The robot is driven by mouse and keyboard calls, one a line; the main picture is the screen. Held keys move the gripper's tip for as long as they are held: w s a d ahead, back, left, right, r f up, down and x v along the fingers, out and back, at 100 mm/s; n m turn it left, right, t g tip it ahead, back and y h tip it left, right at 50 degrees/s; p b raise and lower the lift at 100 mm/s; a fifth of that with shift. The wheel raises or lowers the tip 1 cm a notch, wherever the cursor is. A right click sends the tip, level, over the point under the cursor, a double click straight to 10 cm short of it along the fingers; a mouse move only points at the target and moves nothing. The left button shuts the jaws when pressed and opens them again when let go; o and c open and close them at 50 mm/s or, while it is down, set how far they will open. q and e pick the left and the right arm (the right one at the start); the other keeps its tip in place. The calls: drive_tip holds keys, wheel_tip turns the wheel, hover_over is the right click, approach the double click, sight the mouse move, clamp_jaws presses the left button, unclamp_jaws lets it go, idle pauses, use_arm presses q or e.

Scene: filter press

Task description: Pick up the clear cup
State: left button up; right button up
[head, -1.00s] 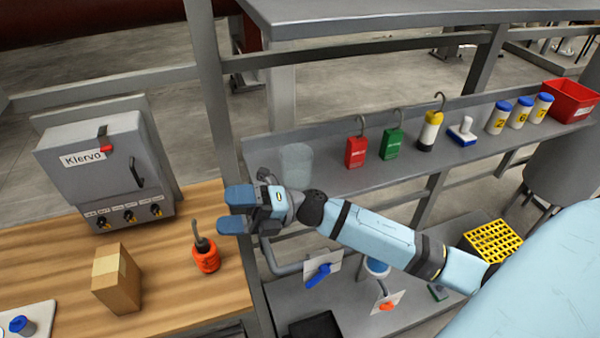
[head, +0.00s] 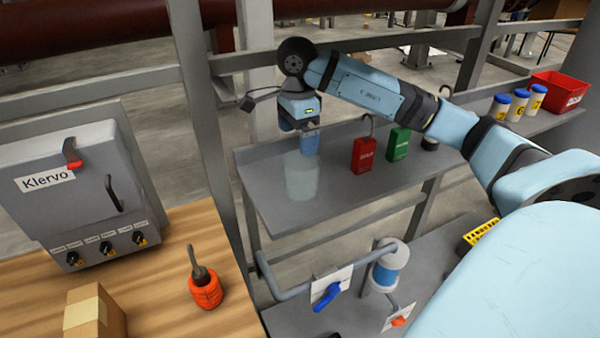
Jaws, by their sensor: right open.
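The clear cup (head: 302,180) is see-through and stands upright at the left end of the grey shelf (head: 345,196). My right gripper (head: 308,146) points down with its blue fingers at the cup's upper edge, in line with the rim or just behind it. It is open, and I cannot tell whether a finger touches the cup or reaches inside it. My left gripper is out of view.
Red (head: 363,155) and green (head: 397,144) padlocks stand right of the cup. Blue-capped jars (head: 518,104) and a red bin (head: 558,92) are farther right. An upright post (head: 204,100) is left of the shelf. The shelf's front is clear.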

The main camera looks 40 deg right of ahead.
sight(301, 168)
wheel_tip(301, 168, down, 4)
drive_tip(key=shift+f, duration=0.2)
drive_tip(key=f, duration=0.4)
drive_tip(key=shift+s+d+f, duration=0.1)
drive_tip(key=shift+s+d, duration=0.15)
drive_tip(key=shift+d, duration=0.1)
drive_tip(key=shift+f, duration=0.5)
drive_tip(key=c, duration=0.6)
